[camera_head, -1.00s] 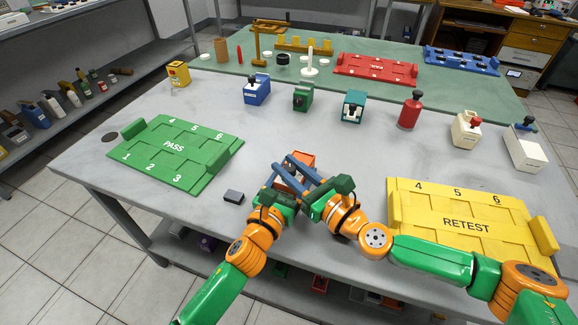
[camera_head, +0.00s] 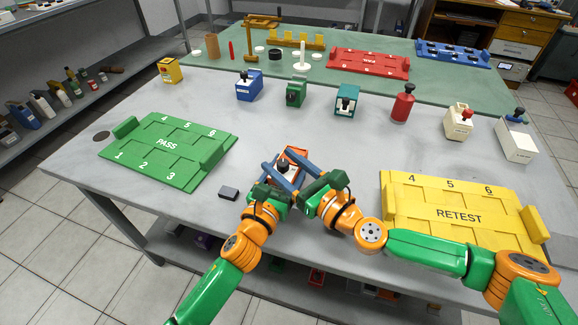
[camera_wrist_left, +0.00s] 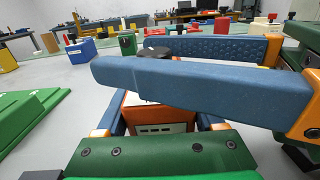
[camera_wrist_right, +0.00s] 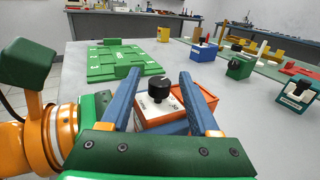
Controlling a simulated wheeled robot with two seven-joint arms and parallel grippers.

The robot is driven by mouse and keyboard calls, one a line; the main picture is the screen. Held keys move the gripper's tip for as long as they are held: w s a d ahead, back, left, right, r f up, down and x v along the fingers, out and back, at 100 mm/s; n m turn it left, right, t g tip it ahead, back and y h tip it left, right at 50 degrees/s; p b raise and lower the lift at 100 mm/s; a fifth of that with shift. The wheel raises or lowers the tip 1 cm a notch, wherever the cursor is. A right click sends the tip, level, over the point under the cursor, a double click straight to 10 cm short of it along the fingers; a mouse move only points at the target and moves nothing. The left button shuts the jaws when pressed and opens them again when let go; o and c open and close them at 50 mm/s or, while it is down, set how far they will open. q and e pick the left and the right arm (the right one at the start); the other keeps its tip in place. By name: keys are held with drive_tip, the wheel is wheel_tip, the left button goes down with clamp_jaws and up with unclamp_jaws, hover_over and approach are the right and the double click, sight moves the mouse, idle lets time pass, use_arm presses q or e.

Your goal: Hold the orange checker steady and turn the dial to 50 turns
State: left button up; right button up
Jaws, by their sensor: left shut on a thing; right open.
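The orange checker (camera_head: 297,153) stands on the grey table between my two grippers, mostly hidden by fingers in the head view. The right wrist view shows its orange case (camera_wrist_right: 207,100), white top face and black dial (camera_wrist_right: 158,89); the scale is too small to read. My left gripper (camera_head: 279,172) is shut on the checker, its blue fingers on either side of the case in the left wrist view (camera_wrist_left: 160,122). My right gripper (camera_wrist_right: 158,92) is open, with a finger on each side of the dial. Its fingers cross above the checker in the left wrist view; I cannot tell whether they touch the dial.
A green PASS tray (camera_head: 160,160) lies to the left and a yellow RETEST tray (camera_head: 440,228) to the right. Several other devices, including a blue one (camera_head: 249,88) and a red one (camera_head: 402,106), stand behind.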

drive_tip(key=v, duration=1.2)
drive_tip(key=shift+w, duration=0.1)
drive_tip(key=shift+a, duration=0.1)
